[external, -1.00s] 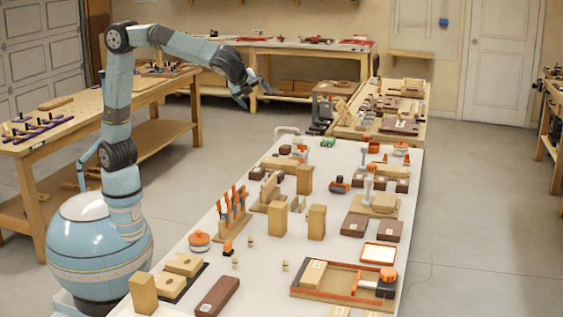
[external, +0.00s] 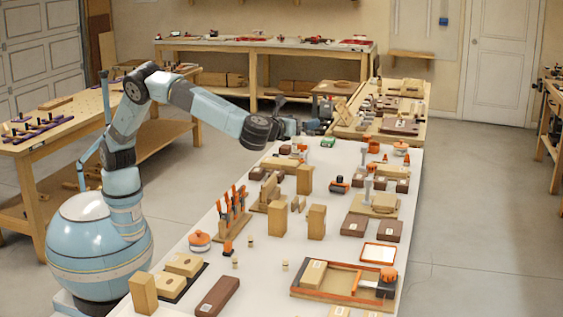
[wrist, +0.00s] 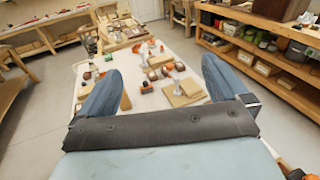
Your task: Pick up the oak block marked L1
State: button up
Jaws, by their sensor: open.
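Several light oak-coloured blocks are on the white bench, and their marks are too small to read, so I cannot tell which is L1. Two labelled pale blocks (external: 183,264) lie on a dark base, and one (external: 314,273) lies in a shallow tray (external: 342,297). My gripper (external: 312,127) is over the far end of the bench. In the wrist view my gripper (wrist: 160,68) is open, its fingers apart and empty.
Dark brown blocks (external: 217,297) lie among the oak ones. A rack of orange-handled tools (external: 233,222) and an orange-lidded pot (external: 200,240) stand on the left side. A second crowded bench (external: 348,133) adjoins the far end. Shelves (wrist: 262,65) show at right in the wrist view.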

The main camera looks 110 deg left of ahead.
jog(key=w+d+m, duration=0.1)
jog(key=w+d, duration=0.1)
jog(key=d, duration=0.1)
send_near(321, 217)
jog(key=shift+t+y, duration=0.3)
jog(key=a+f, duration=0.1)
jog(key=s+f, duration=0.1)
jog(key=s+a+f, duration=0.1)
jog(key=shift+a+f, duration=0.4)
jog(key=shift+f, duration=0.05)
jog(key=shift+w+a, duration=0.15)
jog(key=shift+a, duration=0.15)
jog(key=x, duration=1.1)
jog(key=shift+a, duration=0.1)
jog(key=shift+c, duration=0.4)
jog(key=shift+r, duration=0.25)
jog(key=c, duration=1.2)
